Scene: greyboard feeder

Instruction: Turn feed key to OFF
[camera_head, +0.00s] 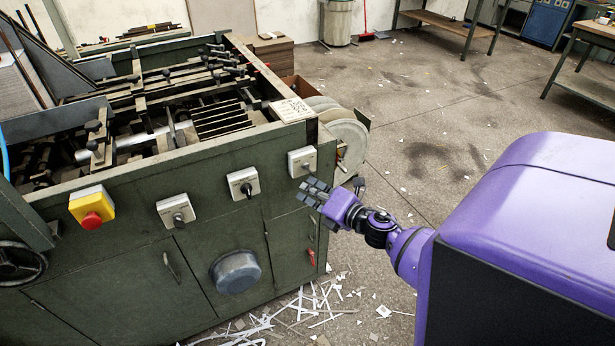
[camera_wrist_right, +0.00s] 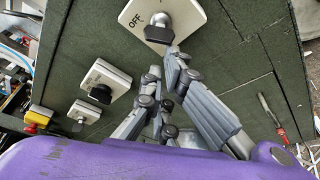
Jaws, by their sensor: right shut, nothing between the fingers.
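Three grey-white switch plates sit on the green machine's front: a left one (camera_head: 176,211), a middle one (camera_head: 243,183) and a right one (camera_head: 302,161). I cannot read which is the feed key. My right gripper (camera_head: 312,190) is shut and empty, just below the right switch. In the right wrist view, my right gripper (camera_wrist_right: 164,70) has its fingertips just under that switch's dark knob (camera_wrist_right: 159,29). Whether they touch is unclear. "OFF" shows left of the knob on its plate (camera_wrist_right: 190,14). My left gripper is not in view.
A yellow box with a red emergency button (camera_head: 92,208) is at the left of the front. A round grey cover (camera_head: 236,271) bulges out below. Paper scraps (camera_head: 310,305) litter the floor. White discs (camera_head: 347,145) stand at the machine's right end. Open floor lies beyond.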

